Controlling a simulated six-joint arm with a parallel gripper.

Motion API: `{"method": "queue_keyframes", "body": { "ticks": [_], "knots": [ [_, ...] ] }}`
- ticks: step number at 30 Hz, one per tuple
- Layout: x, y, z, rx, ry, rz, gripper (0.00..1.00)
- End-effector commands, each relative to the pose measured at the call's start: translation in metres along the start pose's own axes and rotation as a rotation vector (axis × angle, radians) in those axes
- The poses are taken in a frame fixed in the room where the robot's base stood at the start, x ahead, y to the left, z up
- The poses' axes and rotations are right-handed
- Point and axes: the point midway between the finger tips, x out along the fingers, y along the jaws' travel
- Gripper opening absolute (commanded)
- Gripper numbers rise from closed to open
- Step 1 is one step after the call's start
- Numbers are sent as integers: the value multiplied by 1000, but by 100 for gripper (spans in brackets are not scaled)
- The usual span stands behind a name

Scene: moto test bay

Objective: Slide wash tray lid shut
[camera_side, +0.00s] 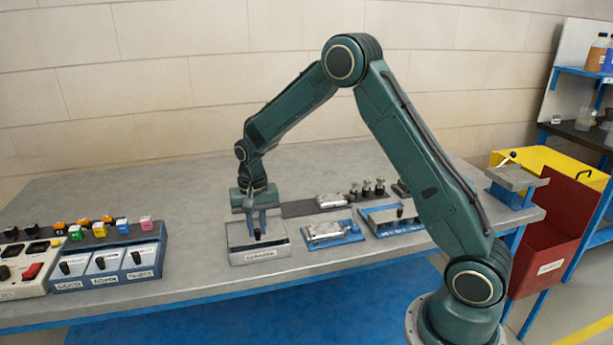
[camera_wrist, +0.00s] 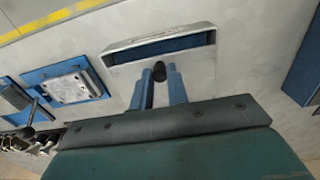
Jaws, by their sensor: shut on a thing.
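The wash tray (camera_side: 272,254) is a pale metal box with a label on its front, standing on the bench. Its grey sliding lid (camera_wrist: 195,77) covers most of the top. In the wrist view the wash tray (camera_wrist: 125,52) shows a narrow dark blue opening along the front side, between its rim and the lid edge. My gripper (camera_side: 257,235) is over the tray and points down. In the wrist view my gripper (camera_wrist: 159,73) has its two blue fingers closed around the lid's dark knob (camera_wrist: 159,70). The lid's back part is hidden by my gripper.
A blue fixture (camera_side: 333,235) with a metal part lies right of the tray, with another blue fixture (camera_side: 391,218) beyond. Several dark upright pieces (camera_side: 366,188) stand behind. A blue switch box (camera_side: 108,266) stands to the left.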

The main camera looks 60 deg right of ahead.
Motion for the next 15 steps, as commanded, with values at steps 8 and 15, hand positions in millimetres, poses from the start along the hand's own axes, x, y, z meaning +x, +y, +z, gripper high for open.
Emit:
{"method": "queue_keyframes", "body": {
  "ticks": [8,15],
  "knots": [
    [-1,-1,14,0,2,-2,3],
    [-1,-1,22,-1,2,-2,3]
  ]
}}
